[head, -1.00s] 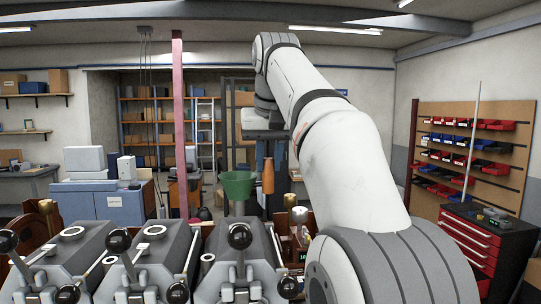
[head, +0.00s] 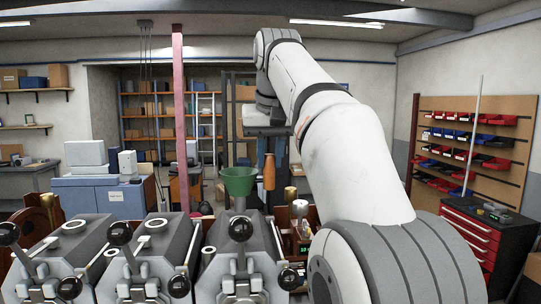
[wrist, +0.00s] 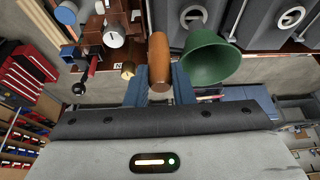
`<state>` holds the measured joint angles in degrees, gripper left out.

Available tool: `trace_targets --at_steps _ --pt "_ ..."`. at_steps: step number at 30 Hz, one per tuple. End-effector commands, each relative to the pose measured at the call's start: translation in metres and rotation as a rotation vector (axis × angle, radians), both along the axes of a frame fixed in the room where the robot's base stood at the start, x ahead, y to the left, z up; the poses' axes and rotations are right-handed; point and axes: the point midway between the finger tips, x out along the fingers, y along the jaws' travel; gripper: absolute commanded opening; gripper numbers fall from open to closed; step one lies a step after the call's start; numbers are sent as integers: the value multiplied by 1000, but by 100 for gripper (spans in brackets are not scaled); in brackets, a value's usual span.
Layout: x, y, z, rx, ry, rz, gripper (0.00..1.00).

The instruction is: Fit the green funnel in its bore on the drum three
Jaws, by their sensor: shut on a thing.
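The green funnel (head: 239,180) is upright above the back of the third grey drum (head: 240,262) from the left, its mouth up. Its pale stem points down behind the drum's black knob, so I cannot tell whether the tip touches the bore, which is hidden. An orange-brown wooden handle (head: 268,172) stands just right of the funnel. My gripper (wrist: 157,82) is shut on this handle, with a blue finger on each side. In the wrist view the funnel (wrist: 208,58) sits right of the handle and covers part of the drums behind.
Two similar grey drums (head: 148,260) stand to the left, with black ball-topped levers. A brass-topped piece (head: 290,195) and a small lit instrument (head: 303,228) are right of the handle. A red tool cabinet (head: 480,240) stands far right.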

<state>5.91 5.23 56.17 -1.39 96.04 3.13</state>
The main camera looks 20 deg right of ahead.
Motion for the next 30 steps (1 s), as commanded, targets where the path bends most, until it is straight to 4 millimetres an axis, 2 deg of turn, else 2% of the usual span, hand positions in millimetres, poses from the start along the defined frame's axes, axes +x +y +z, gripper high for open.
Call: trace_targets --at_steps 30 --pt "0 -1 -30 0 0 -2 0"
